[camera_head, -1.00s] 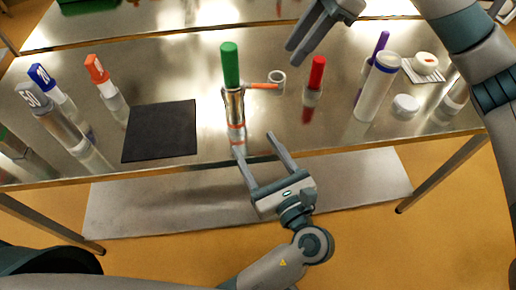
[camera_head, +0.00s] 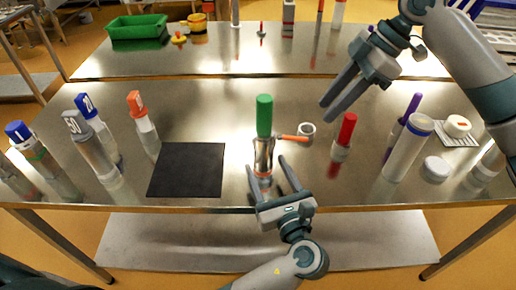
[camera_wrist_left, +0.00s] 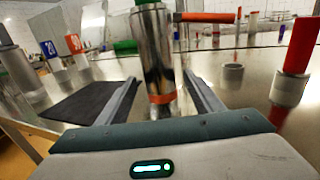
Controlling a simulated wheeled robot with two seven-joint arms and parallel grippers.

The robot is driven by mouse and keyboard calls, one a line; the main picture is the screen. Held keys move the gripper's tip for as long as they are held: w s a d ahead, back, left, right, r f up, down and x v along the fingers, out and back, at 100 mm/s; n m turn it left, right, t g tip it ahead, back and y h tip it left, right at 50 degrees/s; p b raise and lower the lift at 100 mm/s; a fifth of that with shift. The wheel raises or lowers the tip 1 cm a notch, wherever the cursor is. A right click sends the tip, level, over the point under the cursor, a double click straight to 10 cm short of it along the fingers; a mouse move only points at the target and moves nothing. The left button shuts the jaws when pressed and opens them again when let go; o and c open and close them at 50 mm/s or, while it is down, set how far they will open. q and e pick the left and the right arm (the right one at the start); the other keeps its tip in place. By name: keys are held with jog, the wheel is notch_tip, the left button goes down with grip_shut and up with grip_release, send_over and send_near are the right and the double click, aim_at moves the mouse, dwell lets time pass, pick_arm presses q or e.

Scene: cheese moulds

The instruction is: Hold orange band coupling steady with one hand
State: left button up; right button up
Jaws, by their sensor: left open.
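The coupling (camera_head: 263,150) is a shiny metal cylinder with an orange band low on it. It stands upright near the front edge of the steel table, with a green cylinder (camera_head: 264,115) on top. An orange arm with a pale ring (camera_head: 306,129) extends to its right. My left gripper (camera_head: 267,164) is open, low at the coupling's front. In the left wrist view the orange band (camera_wrist_left: 163,97) shows between the open fingers, with a gap on each side. My right gripper (camera_head: 326,112) is open and empty, above the table at right.
A black mat (camera_head: 187,170) lies left of the coupling. Number-topped bottles, including an orange-topped one (camera_head: 143,125), stand further left. A red-topped piece (camera_head: 343,137), a clear tube (camera_head: 405,150) and a white lid (camera_head: 436,169) stand right. A second table (camera_head: 230,62) is behind.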

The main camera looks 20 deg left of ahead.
pick_arm(q)
jog(key=x, duration=0.7)
jog(key=shift+w+a, duration=0.2)
jog(key=shift+w, duration=0.1)
jog(key=c, duration=1.3)
jog(key=shift+c, duration=0.9)
pick_arm(e)
jog(key=c, duration=0.3)
grip_shut()
jog(key=s+d+r+t+h, duration=0.1)
jog(key=s+r+t, duration=0.1)
jog(key=s+r, duration=0.3)
jog(key=shift+s+r+t, duration=0.2)
jog(key=shift+s+t, duration=0.15)
jog(key=shift+t, duration=0.05)
jog(key=shift+d, duration=0.1)
